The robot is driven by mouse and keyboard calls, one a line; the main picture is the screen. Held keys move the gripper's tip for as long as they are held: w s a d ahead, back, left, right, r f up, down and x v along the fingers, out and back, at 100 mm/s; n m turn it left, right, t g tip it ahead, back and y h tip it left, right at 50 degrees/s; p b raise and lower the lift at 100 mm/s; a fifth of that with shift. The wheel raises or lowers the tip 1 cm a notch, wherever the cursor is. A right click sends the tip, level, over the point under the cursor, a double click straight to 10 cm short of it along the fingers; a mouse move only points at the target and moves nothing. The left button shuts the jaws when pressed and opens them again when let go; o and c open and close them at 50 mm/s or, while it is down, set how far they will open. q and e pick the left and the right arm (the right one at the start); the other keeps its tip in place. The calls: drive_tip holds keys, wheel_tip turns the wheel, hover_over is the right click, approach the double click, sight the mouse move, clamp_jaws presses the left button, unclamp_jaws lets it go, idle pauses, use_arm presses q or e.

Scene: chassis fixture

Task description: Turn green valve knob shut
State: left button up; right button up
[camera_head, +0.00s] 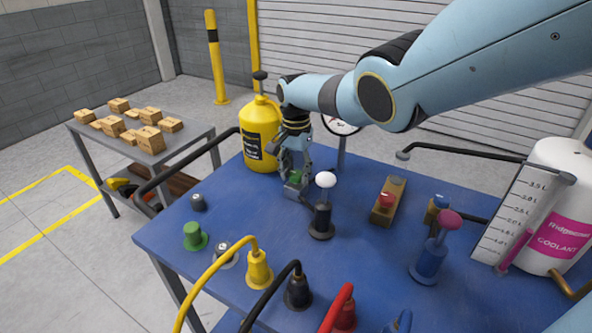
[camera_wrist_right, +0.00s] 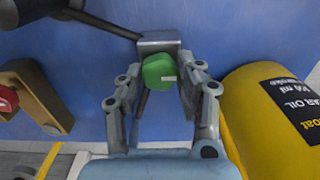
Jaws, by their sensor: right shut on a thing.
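The green valve knob (camera_wrist_right: 159,71) sits on a grey metal valve body in the right wrist view, with a small white mark on its face. In the head view the green knob (camera_head: 294,178) shows only in part, below my right gripper (camera_head: 291,168). My right gripper (camera_wrist_right: 160,100) has its two fingers on either side of the knob and is shut on it. The blue table (camera_head: 265,215) lies beneath. My left gripper is not in view.
A yellow oil jug (camera_head: 258,140) stands close beside my right gripper. A white-knobbed lever (camera_head: 325,180) stands just in front. A green cap (camera_head: 194,236), coloured plugs with cables, a red button (camera_head: 386,199) and a coolant tank (camera_head: 560,190) surround the area.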

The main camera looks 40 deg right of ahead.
sight(296, 173)
drive_tip(key=shift+w+d+r, duration=0.1)
drive_tip(key=o, duration=1.1)
drive_tip(key=shift+o, duration=0.2)
wheel_tip(296, 173, up, 12)
idle(0.4)
